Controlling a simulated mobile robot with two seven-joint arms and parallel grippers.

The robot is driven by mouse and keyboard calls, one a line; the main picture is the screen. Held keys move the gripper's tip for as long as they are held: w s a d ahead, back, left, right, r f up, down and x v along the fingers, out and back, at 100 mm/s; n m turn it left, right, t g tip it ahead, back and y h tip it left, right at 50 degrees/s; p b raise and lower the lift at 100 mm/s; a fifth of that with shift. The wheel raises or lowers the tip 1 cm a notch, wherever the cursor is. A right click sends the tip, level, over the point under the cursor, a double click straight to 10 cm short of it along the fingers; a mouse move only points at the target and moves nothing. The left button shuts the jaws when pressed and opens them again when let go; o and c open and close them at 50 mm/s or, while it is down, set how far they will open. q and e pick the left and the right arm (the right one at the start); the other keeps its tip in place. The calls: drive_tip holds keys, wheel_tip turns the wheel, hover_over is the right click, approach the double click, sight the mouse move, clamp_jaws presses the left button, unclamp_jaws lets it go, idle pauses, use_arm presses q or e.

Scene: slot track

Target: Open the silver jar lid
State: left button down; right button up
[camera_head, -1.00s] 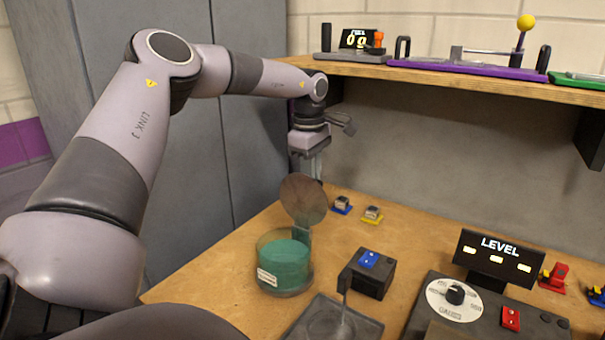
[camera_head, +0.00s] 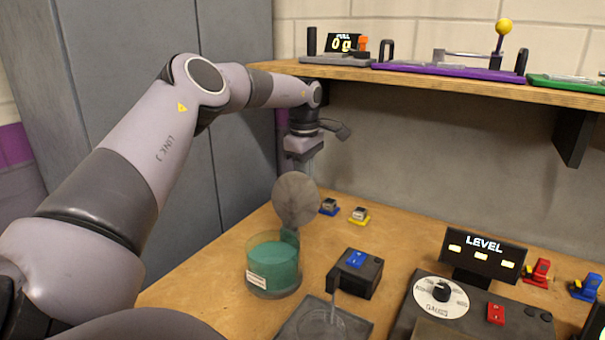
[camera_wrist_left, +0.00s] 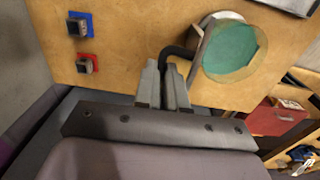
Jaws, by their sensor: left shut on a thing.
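The jar (camera_head: 273,268) is a clear round container with teal contents and a white label, standing on the bench in the head view. Its silver lid (camera_head: 296,200) stands steeply raised above the jar's back edge, so the jar mouth is uncovered. The jar also shows from above in the left wrist view (camera_wrist_left: 232,52). My left gripper (camera_head: 306,168) is behind the lid, with its fingertips partly hidden by it. In the left wrist view its fingers (camera_wrist_left: 172,75) are shut on a dark bent handle (camera_wrist_left: 178,52) beside the lid. My right gripper is out of view.
A black box with a blue switch (camera_head: 357,270) stands right of the jar. Two small blocks (camera_head: 329,207) (camera_head: 359,215) lie behind it. A LEVEL panel (camera_head: 484,255) and dial (camera_head: 440,296) are further right. A wooden shelf (camera_head: 450,84) overhangs the back.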

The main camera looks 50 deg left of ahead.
use_arm(q)
drive_tip(key=shift+w+a+f, duration=0.2)
drive_tip(key=shift+w+f, duration=0.15)
drive_tip(key=c, duration=1.6)
unclamp_jaws()
drive_tip(key=o, duration=0.4)
drive_tip(key=shift+w+f, duration=0.2)
drive_tip(key=shift+w, duration=0.05)
drive_tip(key=shift+f, duration=0.1)
wheel_tip(320, 180, up, 9)
drive_tip(key=shift+s+f, duration=0.2)
